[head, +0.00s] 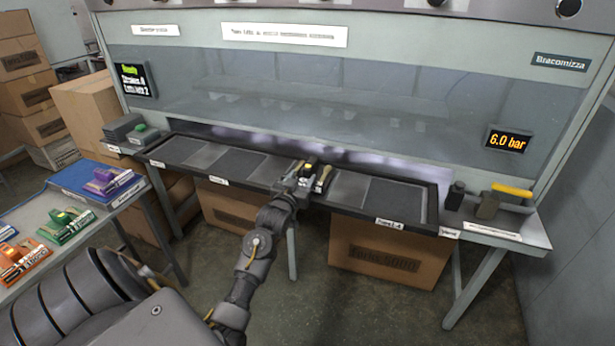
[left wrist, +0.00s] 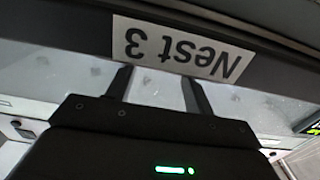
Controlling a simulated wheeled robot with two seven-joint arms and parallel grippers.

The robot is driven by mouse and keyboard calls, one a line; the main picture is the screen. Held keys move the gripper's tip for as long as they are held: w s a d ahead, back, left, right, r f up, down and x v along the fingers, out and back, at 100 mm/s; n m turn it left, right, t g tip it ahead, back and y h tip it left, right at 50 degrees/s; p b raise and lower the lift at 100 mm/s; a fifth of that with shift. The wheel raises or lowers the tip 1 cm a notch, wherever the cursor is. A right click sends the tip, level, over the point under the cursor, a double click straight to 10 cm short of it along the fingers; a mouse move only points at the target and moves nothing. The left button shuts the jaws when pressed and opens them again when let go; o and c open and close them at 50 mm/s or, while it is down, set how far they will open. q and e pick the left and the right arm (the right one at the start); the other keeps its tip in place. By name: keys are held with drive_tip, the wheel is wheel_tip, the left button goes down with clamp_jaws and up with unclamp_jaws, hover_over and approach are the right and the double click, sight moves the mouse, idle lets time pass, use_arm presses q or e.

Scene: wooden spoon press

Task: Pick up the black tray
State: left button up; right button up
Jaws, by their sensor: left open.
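The long black tray (head: 355,209) lies on the press's bench in the head view, with several grey compartments in a row and white labels on its front rim. My left gripper (head: 316,180) is at the middle of the tray's front rim, hiding part of it. In the left wrist view, the two fingers of my left gripper (left wrist: 157,80) are apart, and nothing shows held between them. The dark rim (left wrist: 65,32) with an upside-down "Nest 3" label (left wrist: 180,48) lies just beyond the fingertips. I cannot tell whether they touch it. My right gripper is not in view.
A dark block (head: 487,205) and a yellow-handled tool (head: 512,190) are on the bench's right end. Cardboard boxes (head: 390,257) stand under the bench. The press's clear panel (head: 330,95) rises behind the tray.

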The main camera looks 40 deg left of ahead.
sight(306, 170)
use_arm(q)
drive_tip(key=p+x, duration=0.1)
drive_tip(key=x, duration=0.4)
drive_tip(key=shift+w+a, duration=0.1)
drive_tip(key=shift+a, duration=0.05)
drive_tip(key=shift+r, duration=0.1)
clamp_jaws()
